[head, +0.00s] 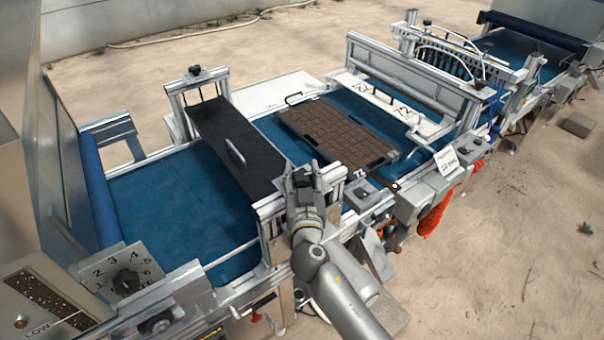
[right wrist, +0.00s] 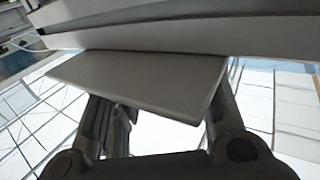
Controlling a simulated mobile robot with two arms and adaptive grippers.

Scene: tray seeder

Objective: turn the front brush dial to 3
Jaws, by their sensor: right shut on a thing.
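My right gripper (head: 304,182) is at the near end of the black brush cover (head: 232,148), in the head view. It is shut on the front brush dial, which the gripper and arm hide, so its setting cannot be read. In the right wrist view, a tilted grey plate (right wrist: 150,83) covers the fingertips of the right gripper and whatever lies between them. My left gripper is not in view.
Another dial (head: 127,281) with a numbered plate is at the lower left. A brown seed tray (head: 393,158) lies on the blue belt (head: 180,200) line. Small knobs and a grey box (head: 418,195) line the near rail to the right. Sandy ground lies in front.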

